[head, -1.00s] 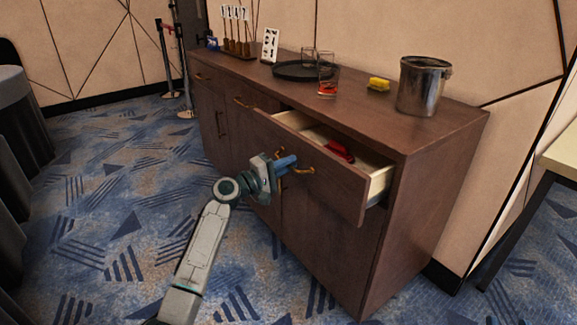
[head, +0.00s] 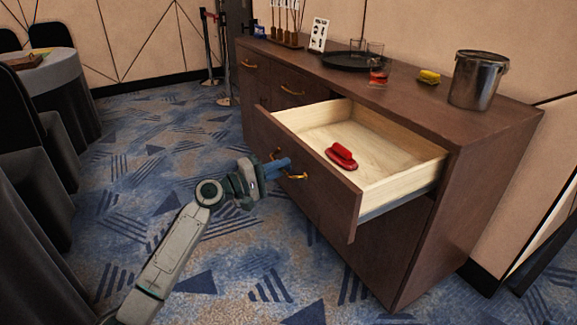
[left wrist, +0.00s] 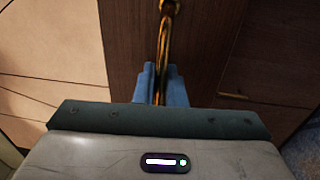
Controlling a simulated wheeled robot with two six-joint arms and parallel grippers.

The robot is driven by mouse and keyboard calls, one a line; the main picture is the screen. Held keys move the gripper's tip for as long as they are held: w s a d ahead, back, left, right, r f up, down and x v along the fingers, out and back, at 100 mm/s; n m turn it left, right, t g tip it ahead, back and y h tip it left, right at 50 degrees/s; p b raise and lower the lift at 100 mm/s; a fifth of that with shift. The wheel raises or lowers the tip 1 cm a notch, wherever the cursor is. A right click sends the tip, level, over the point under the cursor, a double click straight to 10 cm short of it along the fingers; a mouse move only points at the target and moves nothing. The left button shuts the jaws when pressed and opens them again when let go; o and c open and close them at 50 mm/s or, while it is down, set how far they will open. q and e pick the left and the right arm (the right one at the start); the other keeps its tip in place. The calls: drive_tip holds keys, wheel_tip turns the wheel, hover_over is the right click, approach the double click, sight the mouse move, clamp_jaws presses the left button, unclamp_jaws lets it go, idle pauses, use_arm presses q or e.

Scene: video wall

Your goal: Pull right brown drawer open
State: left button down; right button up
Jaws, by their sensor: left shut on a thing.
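The right brown drawer (head: 318,205) stands well open from the brown cabinet (head: 405,255), its pale wooden inside showing. A red brush-like object (head: 342,156) lies in it. My left gripper (head: 284,166) is at the drawer's front and is shut on its brass handle (head: 298,176). In the left wrist view the blue fingers (left wrist: 160,86) sit on both sides of the brass handle (left wrist: 165,35). My right gripper is not in view.
The carpet (head: 150,190) between is clear.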

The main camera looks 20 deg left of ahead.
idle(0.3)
use_arm(q)
drive_tip(key=c, duration=1.6)
unclamp_jaws()
drive_tip(key=shift+o, duration=0.2)
